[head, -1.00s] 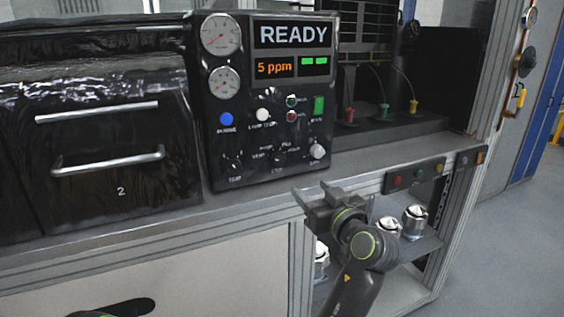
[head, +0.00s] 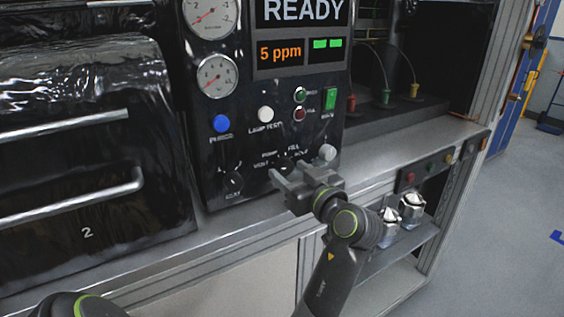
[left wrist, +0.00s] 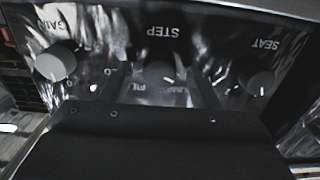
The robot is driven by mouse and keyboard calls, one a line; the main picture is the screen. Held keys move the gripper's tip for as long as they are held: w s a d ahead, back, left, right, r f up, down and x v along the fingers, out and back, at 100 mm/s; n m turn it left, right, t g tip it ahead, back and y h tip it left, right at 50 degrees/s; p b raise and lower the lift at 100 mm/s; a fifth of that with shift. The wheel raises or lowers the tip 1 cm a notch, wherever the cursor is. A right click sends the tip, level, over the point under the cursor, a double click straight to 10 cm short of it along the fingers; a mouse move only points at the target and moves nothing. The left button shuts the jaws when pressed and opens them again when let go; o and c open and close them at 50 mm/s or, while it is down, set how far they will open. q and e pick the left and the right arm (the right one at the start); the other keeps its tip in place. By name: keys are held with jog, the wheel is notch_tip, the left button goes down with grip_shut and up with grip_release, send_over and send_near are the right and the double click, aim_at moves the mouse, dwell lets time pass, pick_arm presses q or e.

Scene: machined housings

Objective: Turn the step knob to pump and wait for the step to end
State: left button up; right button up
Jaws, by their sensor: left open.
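The step knob (left wrist: 160,73) is a small dark round knob under the STEP label in the left wrist view, where the panel appears upside down. A small pale mark shows on its lower right, close to partly hidden lettering. My left gripper (left wrist: 160,86) is open, with one finger on each side of the knob in that view; I cannot tell whether they touch it. In the head view my left gripper (head: 290,173) is at the lower part of the black control panel (head: 215,140) and partly covers the step knob. The display (head: 302,12) reads READY. My right gripper is not in view.
The seat knob (left wrist: 261,83) and gain knob (left wrist: 57,63) flank the step knob. A blue button (head: 221,123), white button (head: 265,114) and green switch (head: 330,98) sit above. Metal parts (head: 411,207) stand on the shelf below right.

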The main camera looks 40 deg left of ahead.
pick_arm(q)
jog(key=shift+w+a, duration=0.15)
jog(key=shift+a, duration=0.25)
jog(key=shift+d+r, duration=0.1)
jog(key=shift+d, duration=0.25)
jog(key=shift+c, duration=0.8)
jog(key=c, duration=0.8)
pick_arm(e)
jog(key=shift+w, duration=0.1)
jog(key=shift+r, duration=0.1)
